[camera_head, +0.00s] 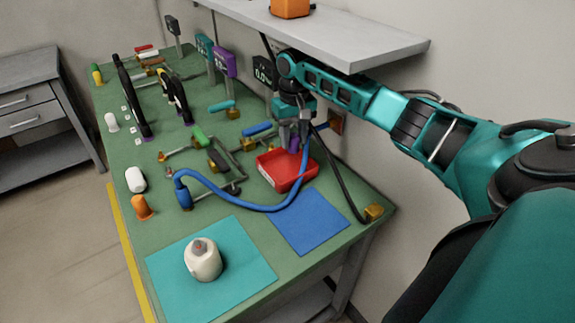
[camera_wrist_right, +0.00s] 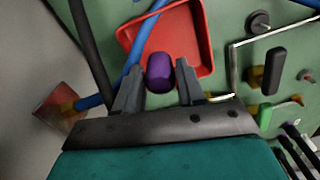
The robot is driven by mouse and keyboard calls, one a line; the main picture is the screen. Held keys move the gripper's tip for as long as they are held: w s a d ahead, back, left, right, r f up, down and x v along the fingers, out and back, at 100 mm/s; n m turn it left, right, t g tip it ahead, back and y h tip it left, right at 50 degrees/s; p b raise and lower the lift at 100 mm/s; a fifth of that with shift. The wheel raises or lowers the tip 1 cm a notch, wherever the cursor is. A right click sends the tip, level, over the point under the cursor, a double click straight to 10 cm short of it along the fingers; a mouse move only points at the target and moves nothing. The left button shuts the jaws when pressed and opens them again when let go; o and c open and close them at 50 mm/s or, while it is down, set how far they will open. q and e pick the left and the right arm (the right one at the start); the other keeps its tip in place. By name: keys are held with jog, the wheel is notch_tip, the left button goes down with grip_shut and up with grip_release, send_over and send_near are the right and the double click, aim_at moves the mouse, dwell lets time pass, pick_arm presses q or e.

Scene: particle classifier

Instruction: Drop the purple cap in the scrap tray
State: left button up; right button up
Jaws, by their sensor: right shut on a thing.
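The purple cap (camera_wrist_right: 160,72) sits between the fingers of my right gripper (camera_wrist_right: 158,88) in the right wrist view. In the head view, my right gripper (camera_head: 293,135) points down at the back of the red tray (camera_head: 272,181), with a bit of the purple cap (camera_head: 293,146) showing at its tips. The red tray also shows in the right wrist view (camera_wrist_right: 205,45), beyond the cap, and the cap overlaps its near part. The cap looks held above the tray; the exact height is hard to tell. My left gripper is not in view.
A blue hose (camera_head: 240,204) curves over the table and passes beside the tray. A black cable (camera_head: 342,183) runs to a brass fitting (camera_head: 374,212). A grey shelf (camera_head: 340,38) hangs above. A white jar (camera_head: 203,260) stands on a teal mat (camera_head: 165,268); a blue mat (camera_head: 310,222) is bare.

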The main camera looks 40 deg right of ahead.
send_over(293, 173)
notch_tip(293, 173, down, 4)
jog(key=shift+f+b, duration=0.1)
jog(key=shift+b, duration=0.35)
jog(key=shift+f+b, duration=0.5)
jog(key=shift+f, duration=0.35)
jog(key=o, duration=1.1)
notch_tip(293, 173, up, 8)
jog(key=shift+f+p, duration=0.2)
jog(key=shift+p, duration=0.25)
